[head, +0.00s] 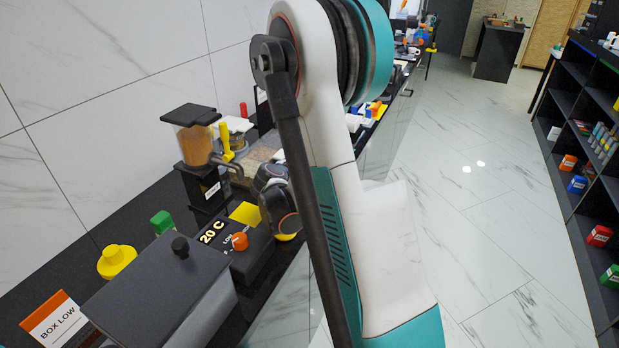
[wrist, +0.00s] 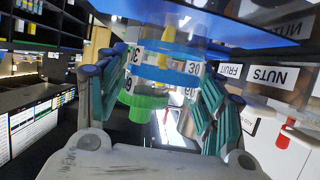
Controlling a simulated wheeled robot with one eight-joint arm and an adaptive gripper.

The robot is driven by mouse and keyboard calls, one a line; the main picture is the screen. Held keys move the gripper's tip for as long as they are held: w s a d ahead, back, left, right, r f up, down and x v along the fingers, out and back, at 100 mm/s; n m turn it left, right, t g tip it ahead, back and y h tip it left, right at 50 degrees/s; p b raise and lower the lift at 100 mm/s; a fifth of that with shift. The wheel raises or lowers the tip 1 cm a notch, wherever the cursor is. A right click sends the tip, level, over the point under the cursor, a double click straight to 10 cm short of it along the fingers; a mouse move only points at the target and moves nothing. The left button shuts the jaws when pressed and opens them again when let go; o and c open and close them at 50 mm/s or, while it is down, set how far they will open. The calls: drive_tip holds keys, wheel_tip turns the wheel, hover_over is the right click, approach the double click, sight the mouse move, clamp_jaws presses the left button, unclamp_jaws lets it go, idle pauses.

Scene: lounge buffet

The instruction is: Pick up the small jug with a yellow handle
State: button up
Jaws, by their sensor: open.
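No jug with a yellow handle can be made out for certain. In the wrist view a clear vessel (wrist: 150,72) with blue bands, number labels and a green end shows between the fingers. A yellow part (wrist: 168,36) shows at or behind it; I cannot tell whether this is a handle. My gripper (wrist: 165,88) is open, with one finger on each side of the vessel in the picture; contact cannot be told. An upright yellow handle-like piece (head: 226,140) stands beside the grain dispenser there.
The grain dispenser (head: 194,140), a dark box with a "20 C" display (head: 213,232), a grey lidded box (head: 160,285) and a yellow knobbed item (head: 116,260) crowd the counter by the wall. NUTS (wrist: 271,76) and FRUIT labels show at right in the wrist view. The floor (head: 480,230) is clear.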

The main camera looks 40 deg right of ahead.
drive_tip(key=c, duration=1.5)
drive_tip(key=shift+o, duration=0.2)
wheel_tip(320, 180, up, 20)
drive_tip(key=p, duration=0.7)
